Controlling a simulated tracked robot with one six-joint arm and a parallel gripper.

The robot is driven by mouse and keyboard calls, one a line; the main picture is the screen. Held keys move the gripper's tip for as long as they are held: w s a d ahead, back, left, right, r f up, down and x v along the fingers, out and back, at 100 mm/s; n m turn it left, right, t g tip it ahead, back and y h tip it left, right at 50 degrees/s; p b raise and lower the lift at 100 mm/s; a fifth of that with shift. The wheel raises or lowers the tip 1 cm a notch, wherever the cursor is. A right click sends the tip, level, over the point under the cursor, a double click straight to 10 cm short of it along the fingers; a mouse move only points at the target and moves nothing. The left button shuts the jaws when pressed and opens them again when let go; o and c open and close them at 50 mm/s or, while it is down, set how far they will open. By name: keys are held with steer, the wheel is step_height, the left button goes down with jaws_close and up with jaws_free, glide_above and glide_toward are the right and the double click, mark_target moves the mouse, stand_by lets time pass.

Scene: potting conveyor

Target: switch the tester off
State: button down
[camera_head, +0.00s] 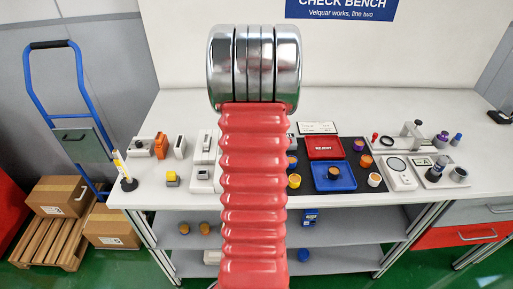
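Several small devices stand on the white bench, and I cannot tell for certain which is the tester. No switch position can be read. My red ribbed arm with a chrome joint fills the middle and hides part of the bench. My gripper is not in view.
A dark mat (350,150) holds a red tray (325,154), a blue tray (320,184) and several small cylinders. A white stand (411,132) is behind the right devices. A lower shelf (345,258) runs underneath. A blue hand truck (77,70) and cartons (58,196) are at left.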

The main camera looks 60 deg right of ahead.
steer(key=shift+f, duration=0.3)
steer(key=shift+r, duration=0.1)
stand_by(0.3)
step_height(320, 180, up, 7)
stand_by(1.0)
steer(key=shift+w, duration=0.1)
stand_by(0.4)
